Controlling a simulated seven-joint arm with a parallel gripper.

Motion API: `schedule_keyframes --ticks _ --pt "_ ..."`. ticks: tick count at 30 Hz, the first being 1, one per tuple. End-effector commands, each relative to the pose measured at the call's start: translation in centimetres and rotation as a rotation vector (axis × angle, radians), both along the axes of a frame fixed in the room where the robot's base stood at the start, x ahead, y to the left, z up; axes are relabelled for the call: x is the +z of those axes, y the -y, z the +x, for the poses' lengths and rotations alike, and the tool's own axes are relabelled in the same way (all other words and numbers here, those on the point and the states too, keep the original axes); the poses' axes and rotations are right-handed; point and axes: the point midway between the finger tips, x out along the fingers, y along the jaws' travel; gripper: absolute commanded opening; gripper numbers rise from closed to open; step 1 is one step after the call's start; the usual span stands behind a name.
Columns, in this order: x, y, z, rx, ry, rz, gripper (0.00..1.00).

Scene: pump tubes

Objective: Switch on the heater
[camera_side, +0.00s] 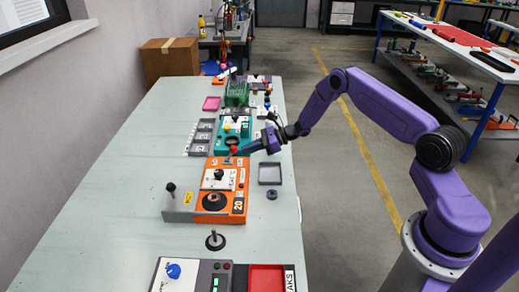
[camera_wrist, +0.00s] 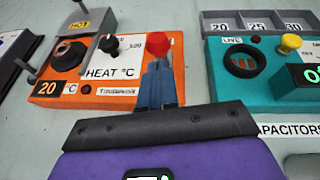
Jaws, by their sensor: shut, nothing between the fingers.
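The heater is an orange box (camera_side: 238,205) on the bench; it also shows at the left of the wrist view (camera_wrist: 170,90), marked "HEAT °C". It has a white dial plate, a black knob (camera_wrist: 111,43), a display (camera_wrist: 48,88) reading 20 and a small dark red lamp (camera_wrist: 86,88). A red ball-topped lever (camera_wrist: 158,45) stands at its end beside the dial plate; its stem is hidden by my fingers. My gripper (camera_wrist: 156,68) is shut and empty, its tips right at the red ball in the picture. I cannot tell whether they touch it.
A teal box (camera_wrist: 225,72) with a yellow knob (camera_wrist: 290,42) stands right of the heater in the wrist view. Grey compartments (camera_wrist: 258,22) numbered 20, 25 and 30 lie behind it. A grey block with a lever (camera_side: 180,205) adjoins the heater. The bench's left side (camera_side: 110,170) is clear.

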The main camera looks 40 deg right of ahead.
Motion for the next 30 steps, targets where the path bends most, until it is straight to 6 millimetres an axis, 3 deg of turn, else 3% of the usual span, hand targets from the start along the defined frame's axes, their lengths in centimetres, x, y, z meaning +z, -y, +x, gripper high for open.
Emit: schedule_keyframes --ticks 30 --pt "0.95 -0.92 0.73 0.001 -0.057 -0.058 0.0"
